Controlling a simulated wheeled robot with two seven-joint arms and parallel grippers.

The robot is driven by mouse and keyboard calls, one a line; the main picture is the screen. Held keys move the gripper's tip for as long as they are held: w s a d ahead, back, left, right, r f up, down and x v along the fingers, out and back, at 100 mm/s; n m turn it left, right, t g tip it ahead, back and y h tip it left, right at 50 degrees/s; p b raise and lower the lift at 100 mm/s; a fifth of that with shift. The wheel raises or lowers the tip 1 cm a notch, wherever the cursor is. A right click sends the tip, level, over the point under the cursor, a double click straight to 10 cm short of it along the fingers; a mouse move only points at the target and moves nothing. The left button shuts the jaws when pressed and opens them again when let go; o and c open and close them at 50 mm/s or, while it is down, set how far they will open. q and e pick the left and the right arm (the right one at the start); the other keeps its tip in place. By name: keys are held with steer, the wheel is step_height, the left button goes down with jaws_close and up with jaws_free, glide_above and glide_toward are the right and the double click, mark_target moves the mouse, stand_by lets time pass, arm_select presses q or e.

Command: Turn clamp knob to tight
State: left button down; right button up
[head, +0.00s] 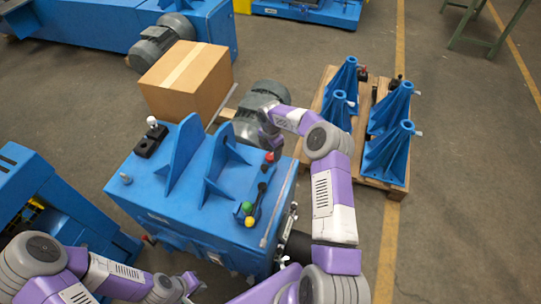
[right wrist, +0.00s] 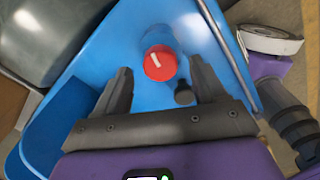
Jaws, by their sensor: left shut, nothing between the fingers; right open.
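The clamp knob (right wrist: 160,63) is red with a white pointer line. In the right wrist view the line runs up and slightly left. The knob also shows in the head view (head: 269,157), on the blue machine housing (head: 165,190). My right gripper (right wrist: 159,71) is open, with one finger on each side of the knob and visible gaps between. Whether the fingertips are level with the knob in height I cannot tell. My left gripper (head: 190,284) is shut and empty, low at the front of the housing.
A black lever (right wrist: 183,94) stands close to the knob, near the right finger. Green (head: 247,207) and yellow (head: 250,221) knobs sit nearer the front. Blue upright fins (head: 182,150) rise left of the knob. A grey motor (head: 262,100) and cardboard box (head: 187,80) lie behind.

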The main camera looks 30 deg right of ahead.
mark_target(270, 158)
steer(key=shift+f, duration=1.3)
steer(key=c, duration=1.1)
steer(key=shift+o, duration=0.2)
